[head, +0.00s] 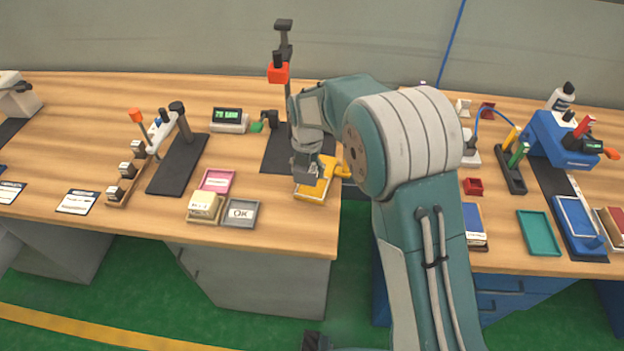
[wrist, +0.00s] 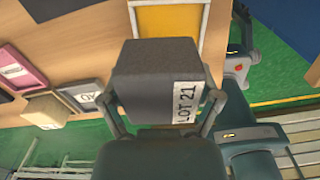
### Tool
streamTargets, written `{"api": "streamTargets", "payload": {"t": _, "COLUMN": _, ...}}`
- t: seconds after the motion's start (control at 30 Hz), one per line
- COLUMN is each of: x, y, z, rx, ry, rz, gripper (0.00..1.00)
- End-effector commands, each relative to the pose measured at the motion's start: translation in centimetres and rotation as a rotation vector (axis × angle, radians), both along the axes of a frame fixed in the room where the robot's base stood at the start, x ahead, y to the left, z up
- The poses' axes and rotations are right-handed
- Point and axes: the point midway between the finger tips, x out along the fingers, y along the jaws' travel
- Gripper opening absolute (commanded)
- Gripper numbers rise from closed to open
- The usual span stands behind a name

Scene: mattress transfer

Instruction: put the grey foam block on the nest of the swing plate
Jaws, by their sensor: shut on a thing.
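The grey foam block (wrist: 152,75), with a white "LOT 21" label, is held between the fingers of my gripper (wrist: 163,101). In the head view the block (head: 307,175) shows under my gripper (head: 306,160), near the front edge of the wooden bench. A yellow plate with a pale rim (wrist: 168,28) lies just beyond the block in the wrist view. It looks like the nest of the swing plate. In the head view this yellow plate (head: 318,190) is partly hidden by the block and gripper. I cannot tell whether the block touches it.
A tall press-like stand with an orange-red part (head: 278,73) rises behind my gripper. To the left are a pink tray (head: 217,181), a cream block (head: 204,205) and a grey "OK" tray (head: 240,213). A green-display unit (head: 229,120) stands behind them.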

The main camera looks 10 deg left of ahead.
Motion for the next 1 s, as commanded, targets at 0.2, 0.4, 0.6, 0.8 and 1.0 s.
{"api": "streamTargets", "payload": {"t": 0.2, "x": 0.5, "y": -1.1, "z": -3.5, "rx": -0.002, "ry": 0.004, "rz": 0.000, "gripper": 0.41}}
{"api": "streamTargets", "payload": {"t": 0.4, "x": 0.5, "y": -1.1, "z": -4.4, "rx": 0.000, "ry": -0.001, "rz": 0.000, "gripper": 0.41}}
{"api": "streamTargets", "payload": {"t": 0.6, "x": 0.5, "y": -1.1, "z": -4.6, "rx": 0.000, "ry": 0.001, "rz": 0.000, "gripper": 0.41}}
{"api": "streamTargets", "payload": {"t": 0.8, "x": 0.5, "y": -1.1, "z": -4.5, "rx": 0.000, "ry": 0.000, "rz": 0.000, "gripper": 1.00}}
{"api": "streamTargets", "payload": {"t": 1.0, "x": 0.5, "y": -1.1, "z": -4.5, "rx": 0.000, "ry": 0.000, "rz": 0.000, "gripper": 1.00}}
